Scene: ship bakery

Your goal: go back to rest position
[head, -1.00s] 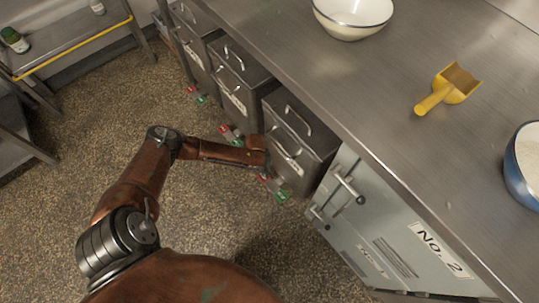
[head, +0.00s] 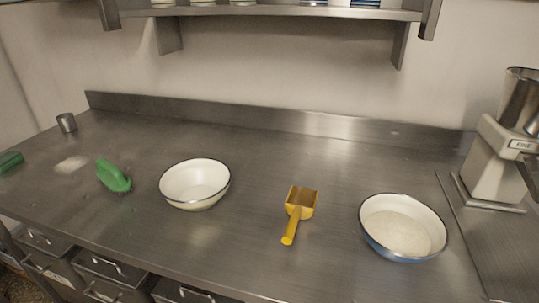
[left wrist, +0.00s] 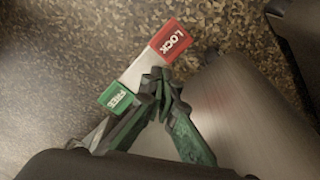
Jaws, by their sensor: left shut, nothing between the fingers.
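My left gripper (left wrist: 163,92) shows in the left wrist view, shut and empty, with its dark and green fingers together. Its tips are in front of a lever or tag with a red LOCK end (left wrist: 170,41) and a green FREE end (left wrist: 117,98); I cannot tell if they touch it. A metal bin surface (left wrist: 235,110) is to the right of the fingers. In the head view neither gripper nor arm shows.
On the steel counter (head: 255,150) stand an empty white bowl (head: 195,184), a yellow scoop (head: 299,205), a bowl of flour (head: 402,228) and a green object (head: 113,176). A grinder (head: 497,165) is at the right, a shelf (head: 280,12) above. Drawers (head: 105,270) are below.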

